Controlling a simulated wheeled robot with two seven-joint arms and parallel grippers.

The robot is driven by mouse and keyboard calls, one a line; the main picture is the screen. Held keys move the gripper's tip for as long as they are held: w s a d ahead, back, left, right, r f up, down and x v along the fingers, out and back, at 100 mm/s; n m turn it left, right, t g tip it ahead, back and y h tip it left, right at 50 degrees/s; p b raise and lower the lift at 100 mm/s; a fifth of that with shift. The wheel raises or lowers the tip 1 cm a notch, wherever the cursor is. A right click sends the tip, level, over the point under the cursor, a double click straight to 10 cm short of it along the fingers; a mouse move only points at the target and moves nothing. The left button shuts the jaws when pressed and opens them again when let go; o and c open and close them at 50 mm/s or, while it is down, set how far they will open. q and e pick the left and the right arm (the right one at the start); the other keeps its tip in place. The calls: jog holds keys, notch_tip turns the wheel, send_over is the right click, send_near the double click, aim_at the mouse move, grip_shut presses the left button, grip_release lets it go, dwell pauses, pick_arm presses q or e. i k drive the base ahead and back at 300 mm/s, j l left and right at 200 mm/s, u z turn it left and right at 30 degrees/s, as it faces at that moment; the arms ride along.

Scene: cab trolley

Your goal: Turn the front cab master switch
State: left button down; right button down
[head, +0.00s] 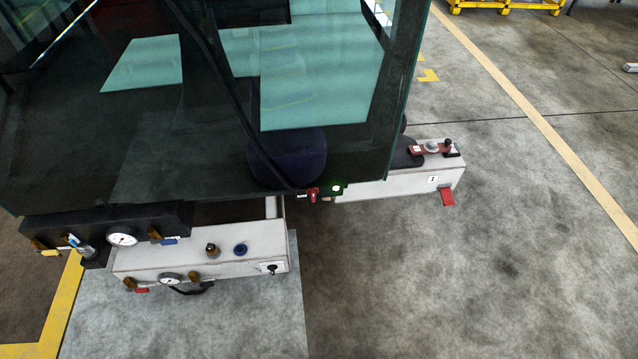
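A dark cab with large glass panes (320,75) fills the upper left of the head view. At its lower edge sits a small red handle (313,195) beside a green lit lamp (336,188). A white box (200,251) below the cab carries a black rotary switch (271,268) on a white plate at its right end. A second white box (390,181) to the right has a label and a red tab (447,197). No label names the master switch, so I cannot tell which control it is. Neither gripper is in view.
Gauges (122,239), brass valves with coloured handles and a blue knob (240,249) crowd the front boxes. Red and black controls (434,148) stand on the right box. Concrete floor (480,290) is clear at the lower right. A yellow rack (505,5) stands far back.

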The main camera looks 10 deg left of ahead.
aim_at(312, 193)
jog(key=i+j, duration=0.15)
jog(key=j, duration=0.25)
jog(key=i+j, duration=0.1)
jog(key=j, duration=0.25)
jog(key=i+j+z, duration=0.1)
jog(key=j, duration=0.3)
jog(key=i+j, duration=0.15)
jog(key=j, duration=0.2)
